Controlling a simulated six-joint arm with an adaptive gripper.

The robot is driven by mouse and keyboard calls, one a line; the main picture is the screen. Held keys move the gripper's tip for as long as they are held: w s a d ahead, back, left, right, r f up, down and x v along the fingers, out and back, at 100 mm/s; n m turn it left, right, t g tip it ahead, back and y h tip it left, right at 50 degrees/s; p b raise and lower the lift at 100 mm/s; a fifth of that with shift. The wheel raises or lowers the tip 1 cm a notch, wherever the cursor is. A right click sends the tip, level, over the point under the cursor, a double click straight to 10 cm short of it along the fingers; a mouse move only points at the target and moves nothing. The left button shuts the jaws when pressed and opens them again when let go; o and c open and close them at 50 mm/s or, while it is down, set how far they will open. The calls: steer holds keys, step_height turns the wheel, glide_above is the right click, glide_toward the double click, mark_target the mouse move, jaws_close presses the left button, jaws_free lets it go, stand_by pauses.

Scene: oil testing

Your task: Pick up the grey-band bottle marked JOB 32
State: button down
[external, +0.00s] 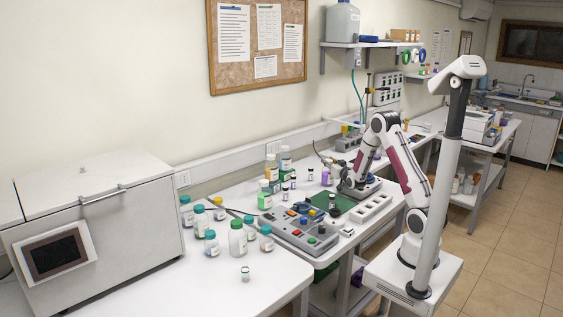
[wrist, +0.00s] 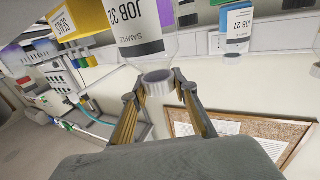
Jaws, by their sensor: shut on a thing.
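The wrist view looks upside down. In it, a clear bottle with a white label reading JOB 32 SAMPLE (wrist: 140,32) and a grey band (wrist: 158,82) sits between the fingers of my gripper (wrist: 157,88). The two fingertips close in on either side of the bottle at the band. The bottle looks roughly upright in the room. In the external view, my gripper is too small and cluttered to make out, and I cannot pick out this bottle there.
A blue-label bottle reading JOB 23 (wrist: 236,25) and a yellow container (wrist: 80,20) show in the wrist view. In the external view, several capped bottles stand on the bench left of a grey control box (external: 300,228). A white chest (external: 95,215) is at the left. A corkboard (external: 257,45) hangs above.

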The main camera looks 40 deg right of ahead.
steer(key=shift+r, duration=5)
steer(key=shift+d, duration=0.15)
